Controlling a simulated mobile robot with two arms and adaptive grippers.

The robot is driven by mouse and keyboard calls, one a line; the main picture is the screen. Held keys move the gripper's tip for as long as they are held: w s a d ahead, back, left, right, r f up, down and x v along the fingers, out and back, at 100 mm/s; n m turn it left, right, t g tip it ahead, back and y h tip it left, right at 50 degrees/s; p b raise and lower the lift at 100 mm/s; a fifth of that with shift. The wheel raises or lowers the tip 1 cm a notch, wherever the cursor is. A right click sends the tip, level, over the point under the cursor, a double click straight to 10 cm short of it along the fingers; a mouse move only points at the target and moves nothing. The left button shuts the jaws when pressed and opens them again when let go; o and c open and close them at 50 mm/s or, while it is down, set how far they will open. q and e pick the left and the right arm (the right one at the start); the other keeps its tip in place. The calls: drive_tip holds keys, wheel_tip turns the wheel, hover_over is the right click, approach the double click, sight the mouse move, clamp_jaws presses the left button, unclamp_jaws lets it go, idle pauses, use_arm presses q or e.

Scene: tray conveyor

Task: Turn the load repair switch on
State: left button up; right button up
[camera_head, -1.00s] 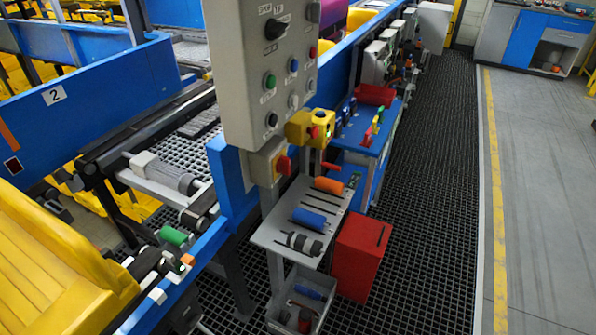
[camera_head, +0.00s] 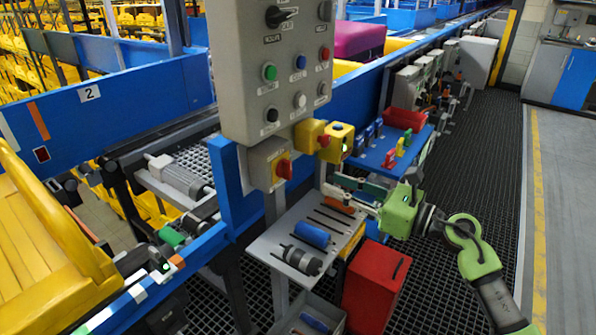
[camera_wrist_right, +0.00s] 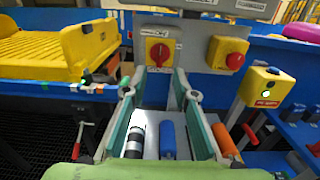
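The grey control panel (camera_head: 280,70) has a large black rotary switch (camera_head: 275,16) at the top and several buttons below. A grey box under it carries a red rotary knob on a yellow plate (camera_head: 283,169); this knob also shows in the right wrist view (camera_wrist_right: 159,54), with its handle upright. I cannot read which switch is labelled load repair. My right gripper (camera_head: 334,189) is right of the knob box, above the tool shelf. In the right wrist view its fingers (camera_wrist_right: 160,76) are spread and empty, with the red knob just above and between the tips. My left gripper is out of view.
A yellow box with a red button (camera_wrist_right: 234,60) is right of the knob. The shelf (camera_head: 262,247) below holds a blue and a grey cylindrical tool. A red bin (camera_head: 374,285) stands beside it. A blue tool table (camera_head: 375,155) is behind.

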sight(291, 167)
drive_tip(key=x, duration=1.2)
clamp_jaws()
